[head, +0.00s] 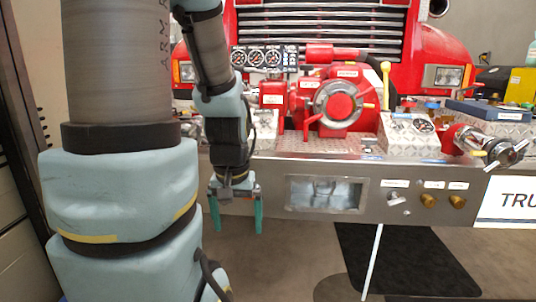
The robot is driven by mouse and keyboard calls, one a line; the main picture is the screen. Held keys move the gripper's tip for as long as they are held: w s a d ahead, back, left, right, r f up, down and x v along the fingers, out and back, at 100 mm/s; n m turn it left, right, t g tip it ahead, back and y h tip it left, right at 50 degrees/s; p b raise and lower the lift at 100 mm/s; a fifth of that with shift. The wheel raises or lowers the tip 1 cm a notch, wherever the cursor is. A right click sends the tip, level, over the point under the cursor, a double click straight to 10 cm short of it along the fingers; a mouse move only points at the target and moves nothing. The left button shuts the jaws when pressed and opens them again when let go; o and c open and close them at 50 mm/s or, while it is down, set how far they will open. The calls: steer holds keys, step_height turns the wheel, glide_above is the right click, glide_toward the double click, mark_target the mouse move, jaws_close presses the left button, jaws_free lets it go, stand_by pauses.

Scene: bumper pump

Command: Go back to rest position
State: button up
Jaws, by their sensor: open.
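My gripper (237,212) hangs from my arm, left of centre in the head view. Its two green fingers point down and stand apart, with nothing between them. It is in front of the left part of the metal bumper panel (400,205), apart from the small window box. The red pump (338,100) with its round grey-rimmed cap sits on the bumper shelf, to the right of and above my gripper. My arm's large grey and light blue links fill the left side and hide what is behind them.
A red truck front (440,55) stands behind. Gauges (256,57), a yellow lever (386,85) and a metal valve with handles (500,150) crowd the shelf. Knobs (428,200) stick out of the panel. Below, a dark mat (400,260) and a white pole (372,262) show.

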step_height(320, 180, up, 17)
steer(key=p, duration=1.4)
steer(key=shift+p, duration=0.35)
